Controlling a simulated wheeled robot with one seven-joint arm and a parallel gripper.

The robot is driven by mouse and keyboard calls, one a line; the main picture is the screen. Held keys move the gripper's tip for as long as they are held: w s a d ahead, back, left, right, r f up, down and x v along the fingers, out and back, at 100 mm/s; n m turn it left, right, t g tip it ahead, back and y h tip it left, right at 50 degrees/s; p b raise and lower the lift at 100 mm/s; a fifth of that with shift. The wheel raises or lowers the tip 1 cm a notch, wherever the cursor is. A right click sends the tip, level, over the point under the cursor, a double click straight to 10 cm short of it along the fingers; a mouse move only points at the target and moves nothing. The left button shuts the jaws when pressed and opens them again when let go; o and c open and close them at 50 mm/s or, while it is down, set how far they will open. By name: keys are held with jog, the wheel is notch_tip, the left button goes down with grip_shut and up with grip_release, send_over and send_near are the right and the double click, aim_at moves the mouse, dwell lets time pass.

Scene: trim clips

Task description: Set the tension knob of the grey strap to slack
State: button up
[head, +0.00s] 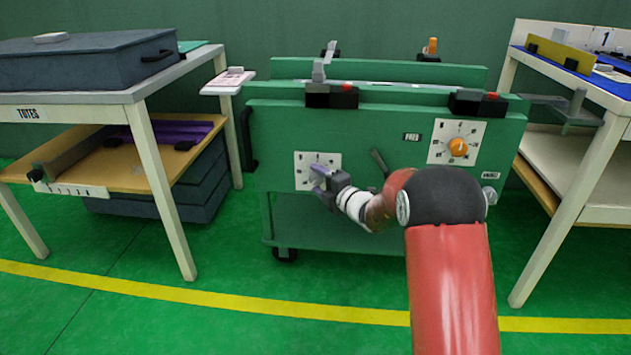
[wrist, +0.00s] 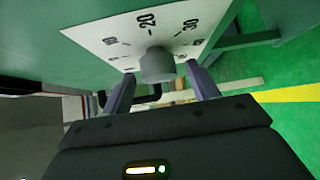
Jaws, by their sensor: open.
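A grey round knob (wrist: 157,65) sits on a white dial plate with printed numbers such as 20 and 30 in the wrist view. The same plate (head: 303,158) is at the left of the green cart's front panel in the head view, where my gripper hides most of its knob. My gripper (head: 318,178) is in front of this plate. In the wrist view its two fingers (wrist: 159,74) stand open, one on each side of the grey knob. I cannot tell whether either finger touches it. The knob's pointer mark is not readable.
An orange knob (head: 457,147) on a second dial plate (head: 439,132) is to the right on the green cart (head: 375,120). A dark lever (head: 379,162) lies between the dials. Black clips (head: 331,97) line the cart's top edge. Tables flank the cart; floor in front is clear.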

jog(key=shift+w+a, duration=0.5)
jog(key=shift+w, duration=0.05)
jog(key=c, duration=1)
jog(key=shift+r+p, duration=0.1)
jog(key=shift+p, duration=0.25)
